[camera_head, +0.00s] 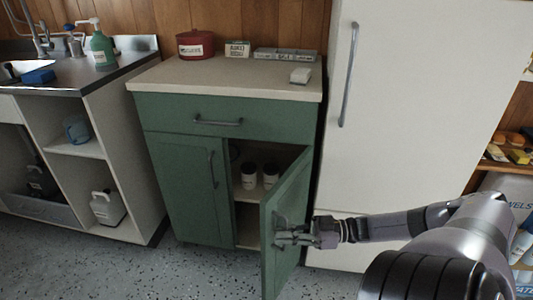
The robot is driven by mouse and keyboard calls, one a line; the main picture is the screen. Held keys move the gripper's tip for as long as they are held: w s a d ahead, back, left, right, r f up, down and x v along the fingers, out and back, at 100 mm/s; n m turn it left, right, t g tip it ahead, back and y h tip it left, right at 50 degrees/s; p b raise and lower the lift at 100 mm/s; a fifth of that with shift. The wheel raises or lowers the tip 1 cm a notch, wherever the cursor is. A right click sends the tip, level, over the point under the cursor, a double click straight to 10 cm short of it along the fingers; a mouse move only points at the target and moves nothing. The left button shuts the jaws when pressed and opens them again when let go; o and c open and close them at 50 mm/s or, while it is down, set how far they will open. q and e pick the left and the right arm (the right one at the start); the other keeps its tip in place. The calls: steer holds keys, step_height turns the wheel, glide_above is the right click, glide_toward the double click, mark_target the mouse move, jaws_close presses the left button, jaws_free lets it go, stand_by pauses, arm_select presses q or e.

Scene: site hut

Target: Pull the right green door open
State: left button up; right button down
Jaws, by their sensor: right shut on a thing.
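The green cabinet has a right green door (287,207) that stands ajar, swung out toward me with its hinge side at the right. Behind it the cabinet inside shows, with two pale cups (249,176) on a shelf. My right gripper (283,236) is at the outer face of this door and is shut on its handle, which the fingers mostly hide. The left green door (186,188) is closed, with its curved handle (212,169) free. My left gripper is not in view.
A tall white fridge-like cabinet (420,110) stands just right of the green cabinet. A sink unit with open shelves (120,150) is at left. The countertop (220,78) holds a red tin (195,45) and small boxes. Speckled floor (190,272) in front is clear.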

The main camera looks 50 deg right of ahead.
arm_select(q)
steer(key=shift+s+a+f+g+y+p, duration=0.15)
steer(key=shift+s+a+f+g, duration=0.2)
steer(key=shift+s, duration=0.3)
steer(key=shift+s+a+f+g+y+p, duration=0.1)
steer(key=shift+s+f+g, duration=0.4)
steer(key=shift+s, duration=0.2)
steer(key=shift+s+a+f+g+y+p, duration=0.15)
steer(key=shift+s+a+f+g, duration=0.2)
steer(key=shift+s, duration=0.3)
arm_select(e)
steer(key=s+d+n+g+y, duration=0.2)
steer(key=s+d, duration=0.2)
steer(key=s, duration=0.3)
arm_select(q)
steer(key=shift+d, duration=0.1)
arm_select(e)
steer(key=shift+s+d, duration=0.1)
steer(key=c, duration=2)
jaws_free()
steer(key=v, duration=0.7)
steer(key=shift+d, duration=0.25)
steer(key=shift+r, duration=0.1)
